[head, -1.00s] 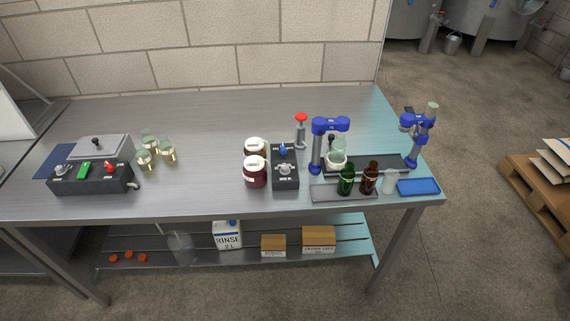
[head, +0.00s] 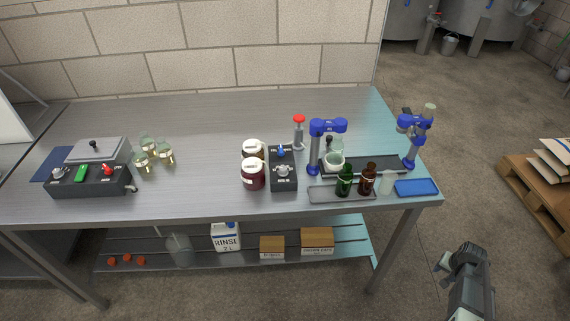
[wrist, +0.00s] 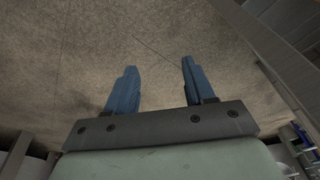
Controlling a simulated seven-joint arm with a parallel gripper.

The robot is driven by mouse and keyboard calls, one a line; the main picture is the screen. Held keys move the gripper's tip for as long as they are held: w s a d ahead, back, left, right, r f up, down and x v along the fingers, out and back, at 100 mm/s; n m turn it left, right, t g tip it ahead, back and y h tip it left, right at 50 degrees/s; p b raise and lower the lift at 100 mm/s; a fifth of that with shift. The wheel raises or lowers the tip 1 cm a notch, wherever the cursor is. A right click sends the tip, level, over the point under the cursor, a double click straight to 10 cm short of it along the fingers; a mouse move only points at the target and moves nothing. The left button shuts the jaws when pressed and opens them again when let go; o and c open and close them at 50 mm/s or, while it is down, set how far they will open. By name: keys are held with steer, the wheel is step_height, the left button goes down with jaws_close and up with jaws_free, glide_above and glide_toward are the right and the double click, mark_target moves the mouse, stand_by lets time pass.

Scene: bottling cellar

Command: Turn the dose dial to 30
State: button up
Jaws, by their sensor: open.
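A dark control box (head: 282,157) stands mid-table, with a blue-tipped lever and a grey round dial (head: 284,185) on its front part. A second dark box (head: 92,182) at the left end has another grey knob (head: 58,173), a green switch and a red-tipped lever. The lettering and dial settings are too small to read, so I cannot tell which dial is marked for dose. My gripper (head: 452,262) is low at the right, off the table's front right corner, far from both dials. In the wrist view its blue fingers (wrist: 160,64) are apart and empty above the floor.
Two dark red jars (head: 253,175) touch or nearly touch the middle box's left side. Right of it are blue clamp stands (head: 314,150), bottles (head: 368,180) and a blue tray (head: 416,188). A red-topped plunger (head: 299,132) stands behind. The table's centre-left is clear.

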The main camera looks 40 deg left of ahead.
steer(key=w+a+r+t+y, duration=0.1)
steer(key=w+a+r+t, duration=0.25)
steer(key=w+r, duration=0.85)
steer(key=w+a+r+t, duration=0.2)
steer(key=w+a+r, duration=0.2)
steer(key=w+r, duration=0.8)
steer(key=a+r+n+t+y, duration=0.1)
steer(key=a+r, duration=0.6)
steer(key=r, duration=0.3)
steer(key=a+r+t+y, duration=0.1)
steer(key=a+r, duration=0.7)
steer(key=r, duration=0.3)
steer(key=s+a+r+n+g, duration=0.1)
steer(key=s+a+r, duration=0.2)
steer(key=a, duration=0.3)
steer(key=s+a+r+g+y, duration=0.1)
steer(key=s+a+r, duration=0.2)
steer(key=a, duration=0.3)
steer(key=s+a+r+n, duration=0.1)
steer(key=s+a+r, duration=0.25)
steer(key=a, duration=0.25)
steer(key=s+a+r+g, duration=0.1)
steer(key=s+a+r, duration=0.5)
steer(key=s+a, duration=0.3)
steer(key=m+g+h, duration=0.3)
steer(key=g+h, duration=0.2)
steer(key=g, duration=0.2)
glide_above(283, 168)
step_height(283, 168, down, 14)
step_height(283, 168, down, 13)
